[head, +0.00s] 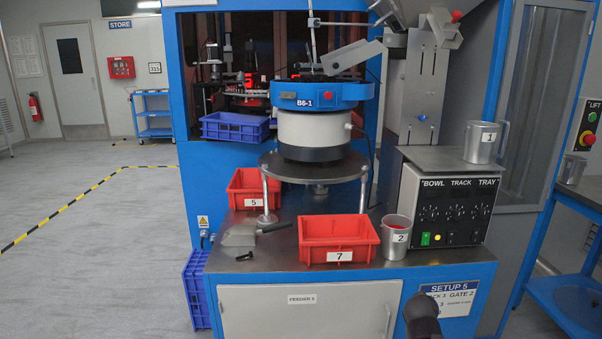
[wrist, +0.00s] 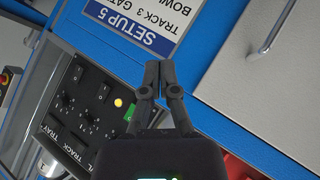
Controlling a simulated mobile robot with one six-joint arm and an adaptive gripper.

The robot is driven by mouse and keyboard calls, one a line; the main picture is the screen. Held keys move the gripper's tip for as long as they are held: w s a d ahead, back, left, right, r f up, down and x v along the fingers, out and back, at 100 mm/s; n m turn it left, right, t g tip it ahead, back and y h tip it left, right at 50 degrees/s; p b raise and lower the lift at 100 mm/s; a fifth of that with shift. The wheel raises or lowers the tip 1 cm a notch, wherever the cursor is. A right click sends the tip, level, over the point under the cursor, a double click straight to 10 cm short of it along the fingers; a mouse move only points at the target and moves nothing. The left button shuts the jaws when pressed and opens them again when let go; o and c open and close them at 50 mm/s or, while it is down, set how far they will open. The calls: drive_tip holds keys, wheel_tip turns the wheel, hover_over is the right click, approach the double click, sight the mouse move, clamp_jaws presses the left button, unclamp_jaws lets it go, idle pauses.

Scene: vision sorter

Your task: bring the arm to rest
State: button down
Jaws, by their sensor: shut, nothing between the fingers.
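My gripper (wrist: 159,78) shows in the wrist view with its two dark fingers together and nothing between them. In that view it is in front of the blue cabinet front, beside the "SETUP 5" sign (wrist: 135,22). In the head view a dark rounded part of my arm shows at the bottom edge, in front of the cabinet and just left of and below the sign (head: 449,298). My fingertips cannot be made out in the head view.
The blue workstation holds red bin 7 (head: 312,256), red bin 5 (head: 233,203), a grey scoop (head: 240,236), metal cup 2 (head: 397,238), metal cup 1 (head: 481,143) and a control box (head: 408,207). The bowl feeder (head: 320,128) stands behind. Open floor (head: 90,260) lies left.

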drive_tip(key=s+a+f+m+g+y, duration=0.1)
drive_tip(key=s+a+f+g+y, duration=0.35)
drive_tip(key=a, duration=0.45)
drive_tip(key=s+a+f+g+y, duration=0.25)
drive_tip(key=s+a+g, duration=0.25)
drive_tip(key=s+a, duration=0.4)
wheel_tip(320, 180, up, 33)
drive_tip(key=w+p, duration=0.1)
drive_tip(key=p, duration=3.2)
drive_tip(key=shift+w+a+f+h+p, duration=0.15)
drive_tip(key=shift+w+a+h+p, duration=0.05)
drive_tip(key=shift+a+h+p, duration=0.15)
drive_tip(key=shift+t, duration=0.25)
